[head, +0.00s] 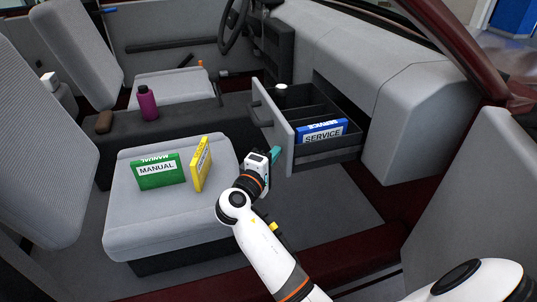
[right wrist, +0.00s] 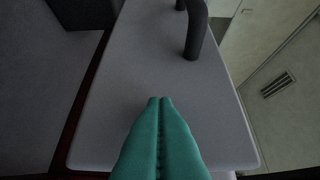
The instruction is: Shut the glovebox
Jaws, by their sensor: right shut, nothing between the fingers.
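The glovebox (head: 318,157) is a drawer pulled open from the grey dashboard. My right gripper (head: 275,155) is shut and empty, close to the near end of that panel. In the right wrist view the teal fingertips (right wrist: 160,100) are together in front of the panel face (right wrist: 150,60), with the handle (right wrist: 195,35) beyond. I cannot tell whether they touch it. My left gripper is out of view.
A green MANUAL book (head: 160,171) and a yellow book (head: 201,163) stand on the near seat (head: 150,226). A purple bottle (head: 147,103) and a brown object (head: 104,122) are on the centre console. A grey door panel (head: 475,200) is at the right.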

